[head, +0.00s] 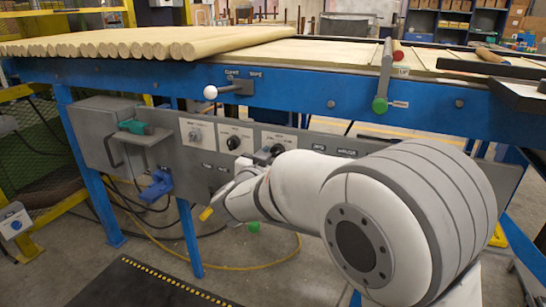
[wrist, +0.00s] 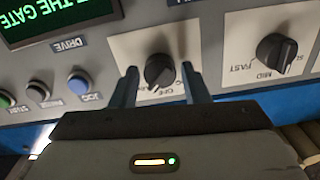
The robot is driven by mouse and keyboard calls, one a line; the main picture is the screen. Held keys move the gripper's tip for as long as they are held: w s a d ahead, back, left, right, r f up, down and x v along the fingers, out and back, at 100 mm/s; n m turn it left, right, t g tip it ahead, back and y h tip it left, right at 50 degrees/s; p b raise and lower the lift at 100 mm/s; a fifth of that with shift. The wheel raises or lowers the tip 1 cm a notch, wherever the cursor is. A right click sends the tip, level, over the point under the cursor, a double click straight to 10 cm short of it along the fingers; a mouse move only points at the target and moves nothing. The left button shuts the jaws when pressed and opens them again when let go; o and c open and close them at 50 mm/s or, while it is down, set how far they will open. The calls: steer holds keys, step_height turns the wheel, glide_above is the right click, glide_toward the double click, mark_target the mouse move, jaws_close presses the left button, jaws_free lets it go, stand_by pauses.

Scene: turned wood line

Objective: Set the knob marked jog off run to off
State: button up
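In the wrist view a black knob (wrist: 159,71) sits on a pale plate of a grey panel. Its printing is upside down; OFF is legible just below it in the picture, and other words are partly covered. The knob's ridge looks slanted, but I cannot tell which mark it points to. My gripper (wrist: 159,68) is open, one finger to each side of the knob, with visible gaps and nothing held. In the head view my white arm reaches to the grey control panel (head: 340,143) under the table. My fingertips cannot be made out there.
In the wrist view a second knob (wrist: 276,50), marked FAST and MID, is to the right. A blue button (wrist: 79,82), other buttons and a green-lettered display (wrist: 60,15) are at left. A white-balled lever (head: 211,92) is on the blue table rail (head: 290,100); dowels (head: 140,42) lie above.

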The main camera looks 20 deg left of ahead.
steer(key=c, duration=0.7)
steer(key=shift+r+p, duration=0.15)
steer(key=shift+p, duration=0.45)
steer(key=shift+r+n+p, duration=0.2)
steer(key=shift+n+p, duration=0.5)
steer(key=shift+p, duration=0.55)
steer(key=n+p, duration=0.2)
steer(key=p, duration=0.3)
steer(key=shift+r, duration=0.1)
steer(key=n+p, duration=0.4)
steer(key=p, duration=0.2)
steer(key=shift+f, duration=0.2)
steer(key=shift+f+n+p, duration=0.15)
steer(key=shift+n+p, duration=0.55)
steer(key=shift+p, duration=0.2)
